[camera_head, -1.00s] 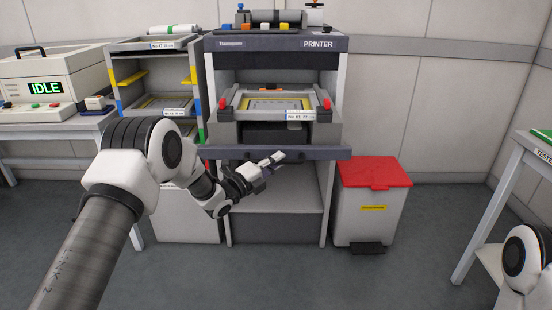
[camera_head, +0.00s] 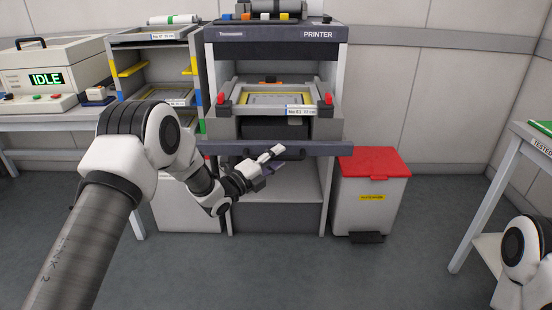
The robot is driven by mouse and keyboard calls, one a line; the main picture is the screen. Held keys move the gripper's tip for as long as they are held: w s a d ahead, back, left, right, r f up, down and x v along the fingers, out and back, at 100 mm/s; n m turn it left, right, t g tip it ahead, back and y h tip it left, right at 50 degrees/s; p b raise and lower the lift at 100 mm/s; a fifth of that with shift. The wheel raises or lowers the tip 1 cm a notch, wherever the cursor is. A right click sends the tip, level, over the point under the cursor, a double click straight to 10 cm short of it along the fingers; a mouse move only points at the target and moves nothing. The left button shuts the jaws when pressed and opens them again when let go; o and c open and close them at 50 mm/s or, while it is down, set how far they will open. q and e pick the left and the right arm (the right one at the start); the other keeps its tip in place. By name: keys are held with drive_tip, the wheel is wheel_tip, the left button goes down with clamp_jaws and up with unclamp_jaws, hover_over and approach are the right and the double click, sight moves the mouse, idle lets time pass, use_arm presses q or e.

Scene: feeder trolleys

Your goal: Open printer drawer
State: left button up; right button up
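The printer (camera_head: 270,34) stands in the middle, with its drawer sticking out part of the way. The drawer has a wide dark front bar (camera_head: 325,149) with a darker handle (camera_head: 292,154) at its middle. A grey framed tray with a yellow inner border (camera_head: 240,100) sits above the bar, between red knobs. My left gripper (camera_head: 272,160) is at the handle, reaching in from the left. One pale fingertip shows in front of the handle and a darker finger lower down; how firmly they close on it is unclear. My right gripper is out of the picture.
A white bin with a red lid (camera_head: 374,162) stands right of the printer. A trolley rack with trays (camera_head: 155,36) stands to its left, beside a table with an IDLE machine (camera_head: 45,78). Another table (camera_head: 505,165) is at the right. The floor between is clear.

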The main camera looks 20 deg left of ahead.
use_arm(q)
drive_tip(key=shift+s+a, duration=0.1)
drive_tip(key=v, duration=1.1)
drive_tip(key=shift+s, duration=0.35)
drive_tip(key=shift+a, duration=0.2)
